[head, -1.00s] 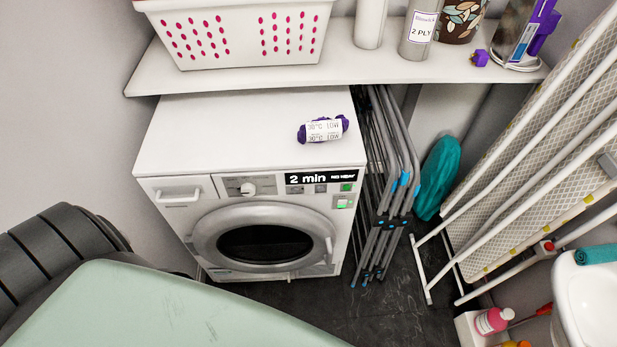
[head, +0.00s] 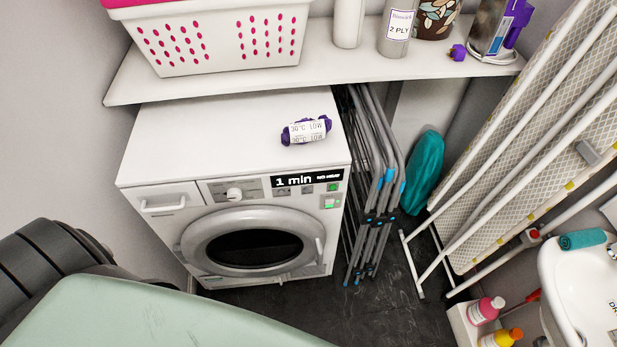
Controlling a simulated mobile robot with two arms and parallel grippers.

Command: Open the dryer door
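The white dryer (head: 164,228) stands under the shelf, left of the middle in the head view. Its round door (head: 202,238) has a grey ring and dark glass, and looks shut. A door handle (head: 319,251) sits on the right side of the ring. The display (head: 306,179) reads "1 min", and a small green light shows beside it. A green-lit button (head: 329,202) is below the display. A purple item with a white label (head: 306,130) lies on top of the dryer. Neither of my grippers is in view.
A shelf (head: 330,72) above the dryer holds a white basket (head: 215,55) and bottles. A folded drying rack (head: 372,190) stands close by the dryer's right side. An ironing board (head: 535,140) leans at right, near a sink (head: 590,290).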

